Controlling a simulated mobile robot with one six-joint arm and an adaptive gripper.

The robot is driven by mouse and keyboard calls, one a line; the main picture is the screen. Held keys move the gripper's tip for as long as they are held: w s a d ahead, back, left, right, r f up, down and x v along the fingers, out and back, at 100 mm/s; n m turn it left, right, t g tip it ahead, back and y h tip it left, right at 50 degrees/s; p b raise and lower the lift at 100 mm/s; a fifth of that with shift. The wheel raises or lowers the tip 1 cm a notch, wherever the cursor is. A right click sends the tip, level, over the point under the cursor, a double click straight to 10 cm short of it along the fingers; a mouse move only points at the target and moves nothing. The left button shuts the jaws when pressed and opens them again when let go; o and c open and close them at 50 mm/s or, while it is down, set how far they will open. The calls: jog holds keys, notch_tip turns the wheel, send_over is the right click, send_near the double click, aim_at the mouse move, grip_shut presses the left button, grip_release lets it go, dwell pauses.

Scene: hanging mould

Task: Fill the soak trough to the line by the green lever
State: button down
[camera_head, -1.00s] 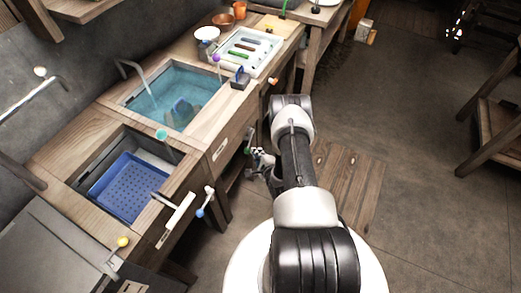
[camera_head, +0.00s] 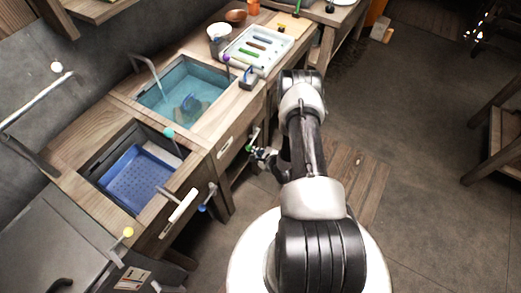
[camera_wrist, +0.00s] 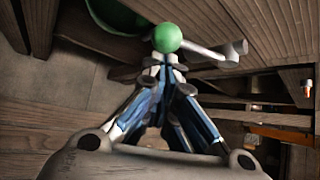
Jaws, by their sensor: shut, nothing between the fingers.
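The green lever's ball knob (camera_head: 250,149) is at the front of the wooden bench, below the water-filled trough. In the wrist view the green ball (camera_wrist: 168,38) sits just beyond my fingertips, with a grey rod to its right. My gripper (camera_head: 262,153) is beside the knob in the head view. In the wrist view my gripper (camera_wrist: 165,68) has its fingertips together, with nothing between them. I cannot tell whether they touch the ball. A trough (camera_head: 208,114) holds blue-green water under a bent spout (camera_head: 143,61). I cannot make out a fill line.
A nearer basin (camera_head: 113,207) holds a blue perforated tray (camera_head: 133,182). Blue (camera_head: 203,208), yellow (camera_head: 128,232) and teal (camera_head: 168,132) knobs stand around it. A white tray (camera_head: 268,66) is behind the trough. Open floor (camera_head: 420,190) lies to the right.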

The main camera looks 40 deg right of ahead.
jog(key=shift+s+a+r+g+y+p, duration=0.1)
jog(key=shift+a+r+g+y+p, duration=0.05)
jog(key=shift+r, duration=0.25)
jog(key=shift+a+r+g+y+p, duration=0.1)
jog(key=shift+r+g+y+p, duration=0.05)
jog(key=shift+r, duration=0.3)
